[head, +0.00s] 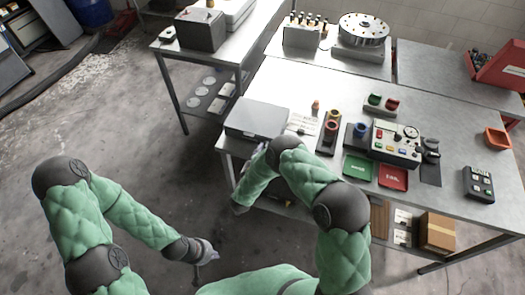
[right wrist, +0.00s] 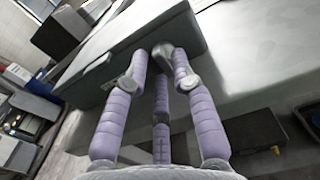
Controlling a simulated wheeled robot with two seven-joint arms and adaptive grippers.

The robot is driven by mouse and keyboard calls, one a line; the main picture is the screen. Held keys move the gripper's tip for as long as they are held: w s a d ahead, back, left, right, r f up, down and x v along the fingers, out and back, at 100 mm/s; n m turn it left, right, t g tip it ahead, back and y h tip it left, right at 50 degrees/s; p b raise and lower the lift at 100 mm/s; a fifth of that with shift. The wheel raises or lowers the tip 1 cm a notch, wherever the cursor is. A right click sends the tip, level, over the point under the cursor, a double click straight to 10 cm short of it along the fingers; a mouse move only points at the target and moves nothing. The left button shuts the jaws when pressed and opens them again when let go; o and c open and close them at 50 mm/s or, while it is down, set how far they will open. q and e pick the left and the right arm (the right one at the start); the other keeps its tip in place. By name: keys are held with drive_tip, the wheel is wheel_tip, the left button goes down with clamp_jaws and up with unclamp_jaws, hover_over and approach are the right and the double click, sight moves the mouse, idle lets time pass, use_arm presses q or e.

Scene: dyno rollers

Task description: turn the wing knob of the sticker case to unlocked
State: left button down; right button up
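The sticker case is the grey flat box (head: 257,118) at the table's left end in the head view. In the right wrist view its grey side (right wrist: 122,50) fills the upper middle. The wing knob (right wrist: 162,50) is a small dark grey rounded piece on that side. My right gripper (right wrist: 160,60) has purple jointed fingers, with fingertips on either side of the knob and one finger below it. Whether they touch it is unclear.
Right of the case are a paper sheet (head: 302,122), coloured cups, a green tray (head: 358,168), a red tray (head: 393,177) and a control box (head: 396,143). A side table (head: 222,50) stands behind. Below the tabletop are shelf items, including a cardboard box (head: 438,233).

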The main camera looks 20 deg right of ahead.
drive_tip(key=shift+w+d, duration=0.2)
drive_tip(key=shift+w, duration=0.05)
clamp_jaws()
